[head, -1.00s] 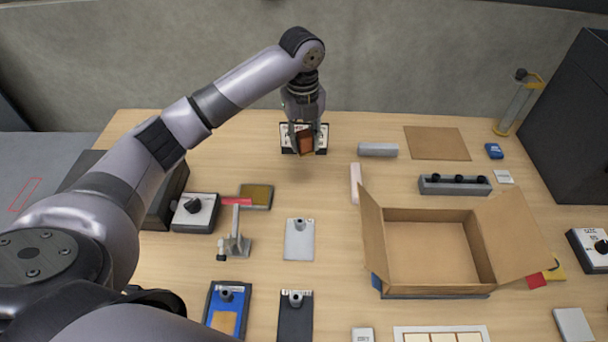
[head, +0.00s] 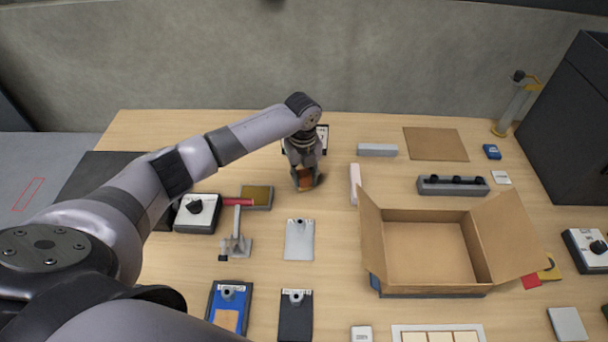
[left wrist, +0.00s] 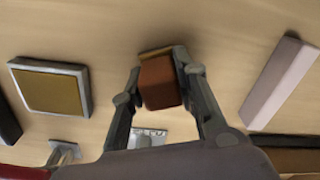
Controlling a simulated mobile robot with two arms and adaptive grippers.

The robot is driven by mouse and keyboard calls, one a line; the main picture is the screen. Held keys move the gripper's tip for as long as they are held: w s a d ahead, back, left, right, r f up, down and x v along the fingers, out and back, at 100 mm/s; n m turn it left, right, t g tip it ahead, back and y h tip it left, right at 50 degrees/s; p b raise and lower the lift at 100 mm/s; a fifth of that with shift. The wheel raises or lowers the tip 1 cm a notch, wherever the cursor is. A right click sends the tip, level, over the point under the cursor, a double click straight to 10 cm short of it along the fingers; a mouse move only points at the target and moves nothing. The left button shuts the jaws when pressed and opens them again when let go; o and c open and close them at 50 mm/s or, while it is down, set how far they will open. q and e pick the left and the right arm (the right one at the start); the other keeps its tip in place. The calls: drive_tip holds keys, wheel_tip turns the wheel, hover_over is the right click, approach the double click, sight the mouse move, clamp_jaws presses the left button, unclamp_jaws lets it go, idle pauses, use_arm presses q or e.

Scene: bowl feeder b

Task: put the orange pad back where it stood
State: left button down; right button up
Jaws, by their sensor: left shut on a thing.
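My left gripper (head: 305,182) is shut on the orange pad (head: 304,178), a small orange-brown block, at the back middle of the table. In the left wrist view the pad (left wrist: 160,82) sits between the two fingers, with a lighter tan edge along its far side. It appears close to the wood surface, but I cannot tell whether it touches. My right gripper does not show.
A pale bar (head: 354,184) lies to the right, beside the open cardboard box (head: 430,215). A silver plate (head: 299,240) lies in front; bare wood surrounds the gripper.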

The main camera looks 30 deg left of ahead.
sight(303, 172)
use_arm(q)
drive_tip(key=shift+f, duration=0.1)
drive_tip(key=c, duration=1.2)
unclamp_jaws()
drive_tip(key=shift+c, duration=0.2)
wheel_tip(303, 172, up, 12)
drive_tip(key=b, duration=0.2)
drive_tip(key=shift+r, duration=0.2)
drive_tip(key=shift+s+f, duration=0.1)
drive_tip(key=shift+s, duration=0.05)
